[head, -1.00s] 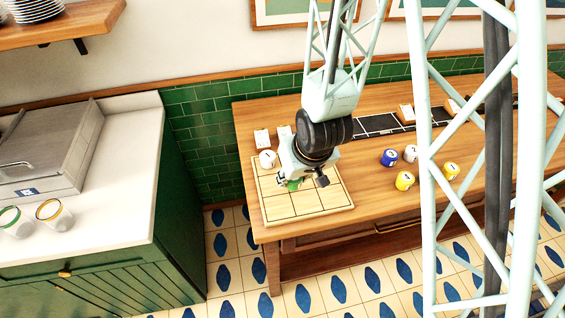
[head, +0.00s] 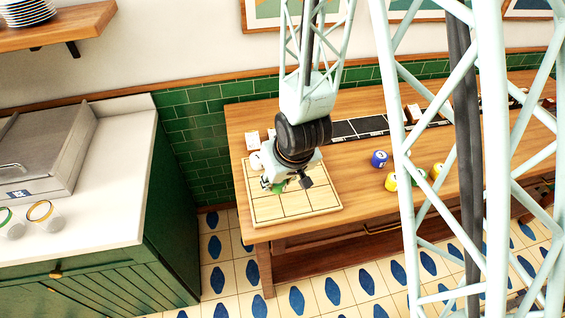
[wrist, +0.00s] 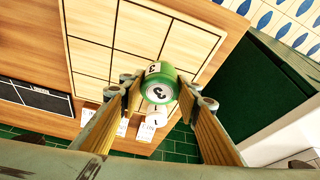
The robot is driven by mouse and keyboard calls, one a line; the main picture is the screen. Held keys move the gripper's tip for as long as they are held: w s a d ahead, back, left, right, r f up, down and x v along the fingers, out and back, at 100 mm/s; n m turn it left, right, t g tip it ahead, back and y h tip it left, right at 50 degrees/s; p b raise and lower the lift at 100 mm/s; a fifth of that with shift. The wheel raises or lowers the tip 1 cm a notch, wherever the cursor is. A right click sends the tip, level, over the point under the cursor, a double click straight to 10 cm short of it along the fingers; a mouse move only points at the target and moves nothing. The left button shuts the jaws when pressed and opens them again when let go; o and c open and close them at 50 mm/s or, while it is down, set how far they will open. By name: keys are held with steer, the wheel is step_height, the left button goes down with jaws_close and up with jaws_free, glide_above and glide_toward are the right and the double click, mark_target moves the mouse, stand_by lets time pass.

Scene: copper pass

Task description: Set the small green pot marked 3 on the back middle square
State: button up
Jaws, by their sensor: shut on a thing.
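The small green pot (wrist: 160,82) shows a 3 on its end and on a white label in the wrist view. My gripper (wrist: 160,98) is shut on it, with one finger on each side. In the head view the pot (head: 278,187) is a small green patch beneath my gripper (head: 287,187). The pale wooden board (head: 292,211) with dark grid lines lies below, on the table's left end. In the wrist view the pot overlaps the back part of the board (wrist: 120,35). I cannot tell its height or whether it touches a square. My gripper hides part of the back squares.
A white pot (wrist: 158,116) stands close behind the held pot in the wrist view, partly covered, near white cards (wrist: 146,132). A black strip (head: 357,128) runs along the back.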

steer(key=shift+w, duration=0.1)
steer(key=w+p, duration=0.1)
steer(key=w, duration=0.4)
steer(key=w+d+f, duration=0.1)
steer(key=w, duration=0.4)
steer(key=w+p, duration=0.1)
steer(key=w, duration=0.4)
steer(key=shift+d+f+p, duration=0.2)
steer(key=shift+d+p, duration=0.05)
steer(key=shift+p, duration=0.1)
steer(key=shift+w, duration=0.3)
steer(key=shift+w+f, duration=0.1)
steer(key=shift+f, duration=1.7)
steer(key=shift+f, duration=0.15)
steer(key=o, duration=0.9)
